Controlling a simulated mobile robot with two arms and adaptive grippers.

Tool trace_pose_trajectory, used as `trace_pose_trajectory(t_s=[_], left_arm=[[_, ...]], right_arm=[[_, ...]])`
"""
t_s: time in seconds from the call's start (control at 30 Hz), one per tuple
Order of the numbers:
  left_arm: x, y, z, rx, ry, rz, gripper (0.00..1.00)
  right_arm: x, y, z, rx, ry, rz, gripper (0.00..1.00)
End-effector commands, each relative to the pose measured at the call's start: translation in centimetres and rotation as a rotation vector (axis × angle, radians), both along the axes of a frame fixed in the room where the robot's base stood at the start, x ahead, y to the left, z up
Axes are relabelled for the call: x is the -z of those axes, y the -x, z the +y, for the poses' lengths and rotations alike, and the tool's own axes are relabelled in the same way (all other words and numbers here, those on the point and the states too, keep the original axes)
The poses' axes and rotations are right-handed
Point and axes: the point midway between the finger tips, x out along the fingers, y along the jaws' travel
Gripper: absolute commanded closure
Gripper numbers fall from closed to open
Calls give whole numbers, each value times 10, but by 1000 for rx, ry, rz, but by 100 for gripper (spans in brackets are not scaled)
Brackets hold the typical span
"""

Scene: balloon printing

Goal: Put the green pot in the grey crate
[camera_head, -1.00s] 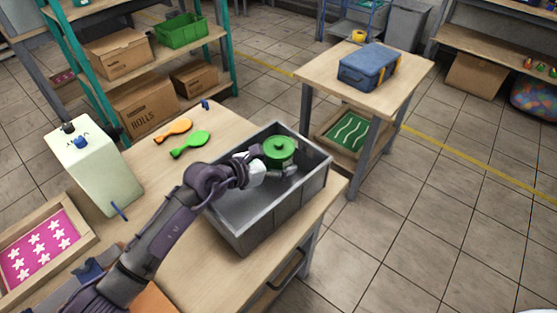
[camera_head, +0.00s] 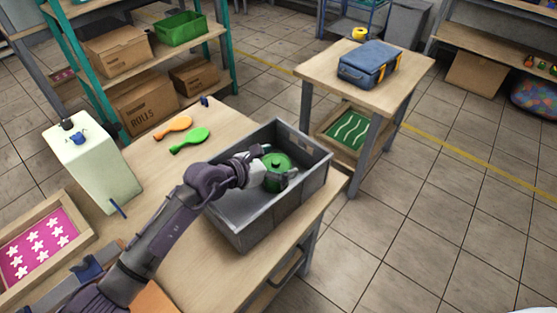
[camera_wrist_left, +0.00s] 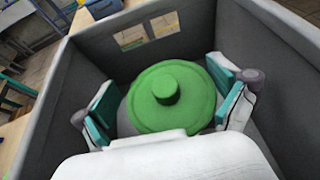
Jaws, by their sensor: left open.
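The green pot (camera_head: 275,173), with a round lid and a knob, sits low inside the grey crate (camera_head: 252,232), toward its far right end. The crate stands on the wooden table. My left gripper (camera_head: 270,170) reaches down into the crate at the pot. In the left wrist view the pot (camera_wrist_left: 172,97) lies between the open fingers of the gripper (camera_wrist_left: 165,108), with a gap visible at the left finger. The crate walls (camera_wrist_left: 285,75) rise around them. The pot's underside is hidden.
An orange paddle (camera_head: 174,127) and a green paddle (camera_head: 190,140) lie left of the crate. A small table with a blue case (camera_head: 368,66) stands beyond the crate.

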Motion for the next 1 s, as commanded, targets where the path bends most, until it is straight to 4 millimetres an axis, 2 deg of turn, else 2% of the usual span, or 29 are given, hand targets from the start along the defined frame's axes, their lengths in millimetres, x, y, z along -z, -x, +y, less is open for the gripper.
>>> trace_pose_trajectory(t_s=[0.17, 0.4, 0.6, 0.8, 1.0], left_arm=[[-19, 0, 0, -1, 2, -2, 3], [-38, 28, 42, -2, -2, 2, 3], [-51, 50, 72, -1, -3, 1, 3], [-58, 61, 88, 0, 0, 0, 3], [-58, 63, 91, 0, 1, -1, 3]], right_arm=[[-13, 0, 0, 0, 0, 1, 100], [-45, 1, -3, -1, 3, 1, 100], [-61, 1, -3, -1, 4, 1, 100], [-66, 1, -3, 0, 4, 1, 100], [-66, 1, -3, 0, 4, 1, 100]])
